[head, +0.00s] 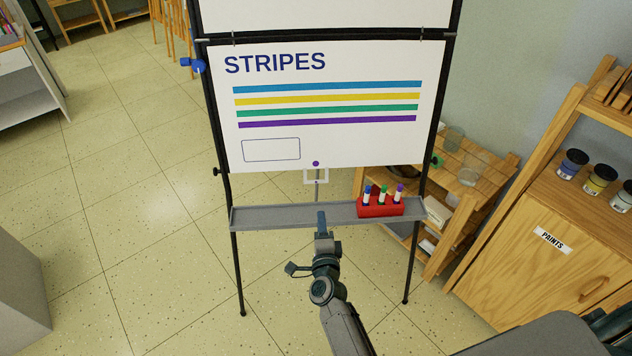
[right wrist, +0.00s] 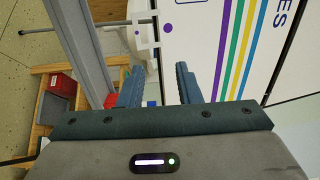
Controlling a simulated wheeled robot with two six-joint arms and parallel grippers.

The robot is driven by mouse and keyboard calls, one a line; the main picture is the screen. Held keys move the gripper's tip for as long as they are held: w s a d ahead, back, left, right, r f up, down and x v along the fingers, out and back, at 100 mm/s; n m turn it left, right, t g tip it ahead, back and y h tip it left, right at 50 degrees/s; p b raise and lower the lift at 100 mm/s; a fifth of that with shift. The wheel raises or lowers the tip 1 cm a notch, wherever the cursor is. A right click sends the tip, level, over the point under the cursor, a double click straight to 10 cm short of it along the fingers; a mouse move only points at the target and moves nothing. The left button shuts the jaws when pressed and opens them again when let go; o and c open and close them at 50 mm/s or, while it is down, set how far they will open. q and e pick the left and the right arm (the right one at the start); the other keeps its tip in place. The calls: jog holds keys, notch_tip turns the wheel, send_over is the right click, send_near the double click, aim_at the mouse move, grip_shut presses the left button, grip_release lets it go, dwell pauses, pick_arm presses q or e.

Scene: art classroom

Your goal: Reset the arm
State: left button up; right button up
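My right gripper (head: 321,222) is in front of the easel tray, at the middle of its length. In the right wrist view its two fingers (right wrist: 160,88) stand apart with nothing held between them. The whiteboard (head: 330,150) on a black easel bears the word STRIPES and blue, yellow, green and purple stripes. Below the stripes is an empty outlined box (head: 271,150). The grey tray (head: 285,215) holds a red marker holder (head: 380,208) with three markers, capped blue, green and purple. My left gripper is not in view.
A wooden cabinet labelled PAINTS (head: 545,262) with paint jars (head: 600,179) stands at the right. A low wooden shelf (head: 448,250) with glass jars is behind the easel's right leg. Tiled floor (head: 130,200) is clear at the left.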

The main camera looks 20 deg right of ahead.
dwell(0.3)
jog(key=s+d+f+n+g+y+b, duration=0.15)
jog(key=s+f+n+g, duration=0.35)
jog(key=f, duration=0.7)
jog(key=s+f+n+y+b, duration=0.1)
jog(key=s+f+n+b, duration=0.15)
jog(key=s+f, duration=0.75)
jog(key=s+d+f+n+g+y+b, duration=0.1)
jog(key=s+f+n+g+y, duration=0.25)
jog(key=f, duration=1.05)
jog(key=s+d+f+n+g+h+b, duration=0.1)
jog(key=s+d+f+n+g, duration=0.1)
jog(key=s+f, duration=0.4)
jog(key=s+d+f+n+g+h+b, duration=0.1)
jog(key=s+d+f+n+g, duration=0.2)
jog(key=s, duration=1.2)
jog(key=s+d+f+n+g+b, duration=0.2)
jog(key=s+d+f+n, duration=0.3)
jog(key=s+f, duration=0.4)
jog(key=s+g, duration=0.1)
jog(key=s, duration=0.1)
jog(key=shift+s+d+h, duration=0.3)
jog(key=shift+d+h, duration=0.1)
jog(key=shift+c, duration=0.2)
